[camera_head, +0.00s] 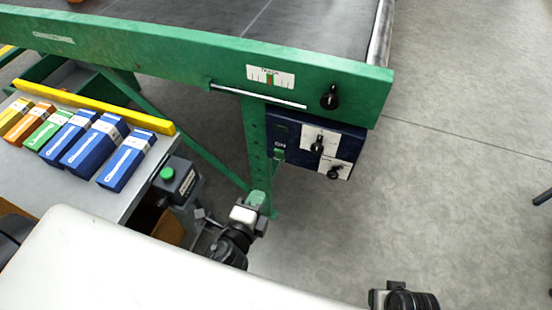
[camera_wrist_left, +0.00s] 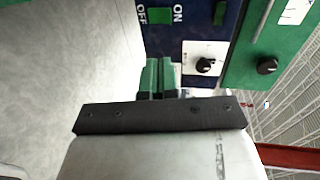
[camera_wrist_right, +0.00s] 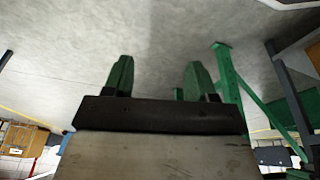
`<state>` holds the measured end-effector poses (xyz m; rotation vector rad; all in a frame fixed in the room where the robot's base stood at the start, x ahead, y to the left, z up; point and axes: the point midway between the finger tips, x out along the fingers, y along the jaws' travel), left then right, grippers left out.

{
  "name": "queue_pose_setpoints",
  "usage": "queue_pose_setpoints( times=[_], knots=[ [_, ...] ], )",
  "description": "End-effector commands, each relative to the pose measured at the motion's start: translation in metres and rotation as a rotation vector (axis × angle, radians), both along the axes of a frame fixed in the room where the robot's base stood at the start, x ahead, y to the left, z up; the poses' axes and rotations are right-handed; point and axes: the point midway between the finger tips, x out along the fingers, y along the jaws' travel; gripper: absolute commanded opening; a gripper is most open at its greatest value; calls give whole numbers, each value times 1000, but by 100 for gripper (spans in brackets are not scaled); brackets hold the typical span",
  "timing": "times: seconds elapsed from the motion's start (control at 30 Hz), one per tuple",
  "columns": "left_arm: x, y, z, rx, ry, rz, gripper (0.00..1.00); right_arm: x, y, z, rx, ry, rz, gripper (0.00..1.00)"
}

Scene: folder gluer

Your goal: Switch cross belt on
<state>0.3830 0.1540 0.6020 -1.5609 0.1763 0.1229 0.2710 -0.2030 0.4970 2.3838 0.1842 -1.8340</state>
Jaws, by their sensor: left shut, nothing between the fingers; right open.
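A dark blue control box (camera_head: 290,135) hangs under the green machine frame. A green switch (camera_head: 279,154) sits on its left part, below an ON label. In the left wrist view the green switch (camera_wrist_left: 160,16) lies between the OFF and ON labels; I cannot tell which way it is set. My left gripper (camera_head: 256,199) is shut and empty, below and in front of the box. In the left wrist view its fingertips (camera_wrist_left: 157,62) are apart from the switch. My right gripper (camera_wrist_right: 158,65) is open and empty, over bare floor; in the head view only its wrist part shows.
Black knobs on white plates (camera_head: 317,147) are on the box, and another knob (camera_head: 330,97) is on the green frame (camera_head: 200,55). A grey table (camera_head: 95,190) with several cartons and a green button box (camera_head: 178,180) stands left.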

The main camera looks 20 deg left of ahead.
Motion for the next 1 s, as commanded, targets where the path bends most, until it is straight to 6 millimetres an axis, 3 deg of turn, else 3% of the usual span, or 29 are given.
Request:
queue_pose_setpoints(
  times=[0.17,0.57,0.6,0.7,1.0],
  knots=[
    [20,-1,-2,1,-2,-1,0,-1,0,-7,0,6,1,57],
    [98,-3,-18,-1,-2,-1,0,-1,0,-18,-1,14,2,57],
    [105,-4,-17,0,-2,-1,0,0,1,-13,0,8,2,57],
    [119,-4,-14,1,-1,0,0,-2,0,-23,0,12,2,57],
    [136,-5,-14,-1,1,-1,0,-3,0,-31,-1,16,3,57]
  ],
)
